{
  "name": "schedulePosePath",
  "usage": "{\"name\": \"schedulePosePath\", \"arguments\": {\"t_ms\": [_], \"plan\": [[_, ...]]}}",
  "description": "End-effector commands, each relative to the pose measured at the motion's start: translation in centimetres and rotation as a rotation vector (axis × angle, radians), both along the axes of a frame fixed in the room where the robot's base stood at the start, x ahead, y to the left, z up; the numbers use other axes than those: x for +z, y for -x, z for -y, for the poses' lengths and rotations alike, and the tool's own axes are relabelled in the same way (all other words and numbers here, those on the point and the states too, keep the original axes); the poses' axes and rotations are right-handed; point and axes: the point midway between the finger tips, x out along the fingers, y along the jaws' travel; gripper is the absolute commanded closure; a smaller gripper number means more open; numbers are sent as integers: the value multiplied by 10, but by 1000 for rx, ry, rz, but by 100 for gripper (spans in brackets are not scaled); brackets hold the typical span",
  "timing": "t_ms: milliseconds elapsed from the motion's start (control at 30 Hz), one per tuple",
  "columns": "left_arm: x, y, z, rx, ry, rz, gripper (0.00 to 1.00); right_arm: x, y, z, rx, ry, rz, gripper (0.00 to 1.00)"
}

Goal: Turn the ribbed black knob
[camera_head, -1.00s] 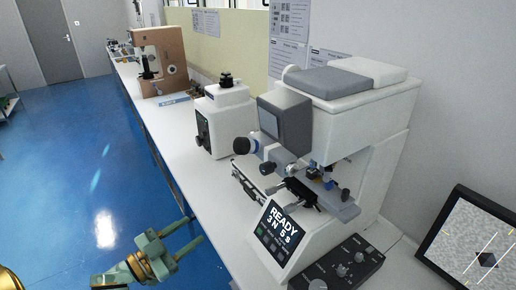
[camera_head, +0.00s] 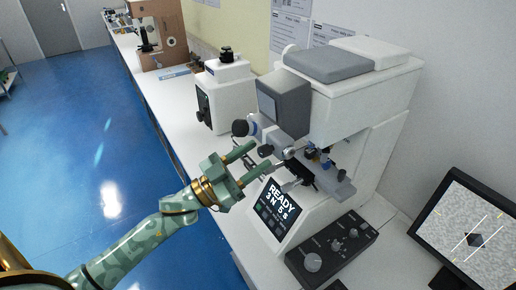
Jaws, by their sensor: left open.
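The white hardness tester (camera_head: 365,105) stands on the bench, with a grey head and a screen (camera_head: 276,209) reading READY. A small black knob (camera_head: 265,150) sticks out from its left side, below the eyepiece (camera_head: 240,128); its ribs are too small to make out. Another dark knob (camera_head: 345,190) is at the stage's right end. My left gripper (camera_head: 260,155) is open, its two green fingers pointing at the left-side knob, one tip above and one below it in the picture. I cannot tell whether they touch it. My right gripper is out of view.
A black control box (camera_head: 330,247) with several knobs sits in front of the tester. A monitor (camera_head: 470,235) stands at the right. A smaller white tester (camera_head: 225,95) and a brown one (camera_head: 157,35) stand farther along the bench. Blue floor (camera_head: 80,130) is open at left.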

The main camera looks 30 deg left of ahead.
Motion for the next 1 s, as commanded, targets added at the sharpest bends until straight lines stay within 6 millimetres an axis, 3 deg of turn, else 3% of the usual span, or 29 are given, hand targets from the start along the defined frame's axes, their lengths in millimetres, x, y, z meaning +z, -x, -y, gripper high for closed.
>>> {"name": "schedulePosePath", "arguments": {"t_ms": [167, 467, 600, 633, 1000], "plan": [[6, -12, 8, 0, -1, 1, 54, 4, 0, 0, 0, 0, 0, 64], [6, -14, 10, 0, 0, -1, 54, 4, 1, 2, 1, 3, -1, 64], [6, -14, 10, 1, -1, 0, 93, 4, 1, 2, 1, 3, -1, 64], [6, -14, 10, 1, -1, 0, 99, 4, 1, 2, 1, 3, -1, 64], [6, -14, 9, 1, -38, 20, 99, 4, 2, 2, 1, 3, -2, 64]]}}
